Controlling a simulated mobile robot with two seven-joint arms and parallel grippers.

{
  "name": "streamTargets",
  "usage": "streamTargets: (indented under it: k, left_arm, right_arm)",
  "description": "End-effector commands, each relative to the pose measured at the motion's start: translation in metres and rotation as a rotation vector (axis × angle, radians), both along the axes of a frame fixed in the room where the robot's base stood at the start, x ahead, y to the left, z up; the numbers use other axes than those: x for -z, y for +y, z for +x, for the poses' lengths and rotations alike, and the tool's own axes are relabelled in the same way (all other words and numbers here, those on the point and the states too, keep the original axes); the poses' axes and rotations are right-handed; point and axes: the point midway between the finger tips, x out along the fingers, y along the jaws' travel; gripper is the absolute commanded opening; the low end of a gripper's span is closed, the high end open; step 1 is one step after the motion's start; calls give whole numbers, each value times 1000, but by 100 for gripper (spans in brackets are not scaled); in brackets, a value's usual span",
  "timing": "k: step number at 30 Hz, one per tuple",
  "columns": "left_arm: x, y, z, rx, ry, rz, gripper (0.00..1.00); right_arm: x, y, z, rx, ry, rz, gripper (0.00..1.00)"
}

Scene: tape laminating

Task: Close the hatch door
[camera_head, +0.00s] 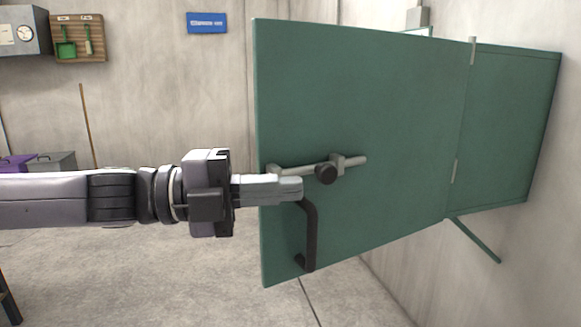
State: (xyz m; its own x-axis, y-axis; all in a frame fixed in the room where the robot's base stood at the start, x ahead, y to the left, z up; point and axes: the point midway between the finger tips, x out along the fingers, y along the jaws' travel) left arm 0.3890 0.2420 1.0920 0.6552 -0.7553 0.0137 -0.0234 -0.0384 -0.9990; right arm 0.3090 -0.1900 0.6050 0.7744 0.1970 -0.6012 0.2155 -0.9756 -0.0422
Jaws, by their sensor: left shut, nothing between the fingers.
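The green hatch door (370,110) stands swung open, hinged on its right edge to a green cabinet (510,130) on the right wall. A metal latch bar with a dark round knob (326,173) crosses the door's lower middle. A black handle (312,235) hangs below it. My left gripper (298,188) reaches in from the left, its fingers shut and empty, in front of the door by the handle's upper end. It hides part of the handle's top; I cannot tell whether it touches the handle or door. My right gripper is not in view.
A green brace (475,241) slants down below the cabinet. A blue sign (207,23) and a wooden tool board (79,38) hang on the back wall. Grey and purple bins (52,163) stand at the far left. The floor (215,285) below my arm is clear.

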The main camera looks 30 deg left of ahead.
Motion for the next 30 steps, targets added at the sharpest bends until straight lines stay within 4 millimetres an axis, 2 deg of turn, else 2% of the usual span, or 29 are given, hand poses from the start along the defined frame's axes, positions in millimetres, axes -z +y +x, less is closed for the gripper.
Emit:
streamTargets:
  k: [3, 24, 26, 30]
  left_arm:
    - [-3, -8, 7, 0, 3, -7, 0]
    - [-2, -24, 22, -2, 4, -5, 0]
    - [-1, -22, 24, -7, 3, -2, 0]
    - [1, -5, 34, -8, -1, 2, 0]
  right_arm:
    - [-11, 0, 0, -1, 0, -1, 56]
    - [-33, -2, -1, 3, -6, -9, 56]
    - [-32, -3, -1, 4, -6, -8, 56]
    - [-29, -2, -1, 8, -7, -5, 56]
